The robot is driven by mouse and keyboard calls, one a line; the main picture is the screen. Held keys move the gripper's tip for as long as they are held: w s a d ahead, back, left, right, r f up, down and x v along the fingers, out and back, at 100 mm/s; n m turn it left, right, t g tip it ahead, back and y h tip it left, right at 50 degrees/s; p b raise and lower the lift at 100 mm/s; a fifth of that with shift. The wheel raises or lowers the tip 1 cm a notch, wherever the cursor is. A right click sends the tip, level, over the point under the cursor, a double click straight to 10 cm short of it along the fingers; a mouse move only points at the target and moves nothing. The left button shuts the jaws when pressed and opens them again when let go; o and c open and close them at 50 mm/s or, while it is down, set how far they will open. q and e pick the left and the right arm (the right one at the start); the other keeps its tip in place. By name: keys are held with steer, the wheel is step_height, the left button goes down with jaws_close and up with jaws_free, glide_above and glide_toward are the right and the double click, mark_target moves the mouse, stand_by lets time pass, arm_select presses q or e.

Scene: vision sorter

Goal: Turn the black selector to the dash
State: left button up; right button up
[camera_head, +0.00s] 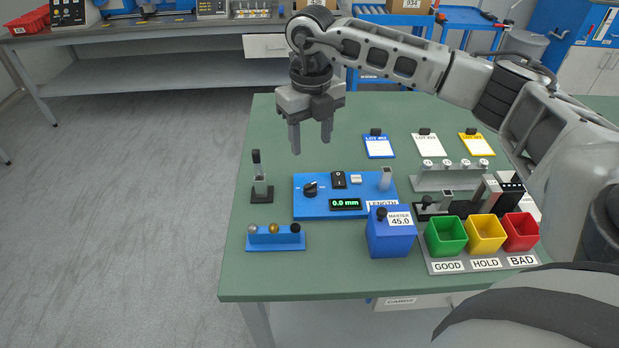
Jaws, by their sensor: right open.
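The black selector (311,189) is a round knob at the left of the blue control panel (330,211) on the green table. Tiny marks beside the knob are too small to read, so I cannot tell where it points. The panel also has a black rocker switch (339,180), a small pale button (356,180) and a green display (345,204) reading 0.0 mm. My right gripper (311,145) is open and empty, fingers pointing down, above the table behind the panel and apart from the knob. My left gripper is not in view.
A blue MASTER 45.0 block (391,240) stands in front of the panel's right end. Green (446,236), yellow (486,233) and red (520,231) bins stand at the right. A blue rack (275,242) and a small stand (262,191) are at the left. The table's back left is clear.

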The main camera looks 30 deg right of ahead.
mark_target(310, 185)
step_height(310, 185, down, 12)
steer(key=shift+f+p, duration=0.1)
steer(key=shift+p, duration=0.4)
steer(key=c, duration=1)
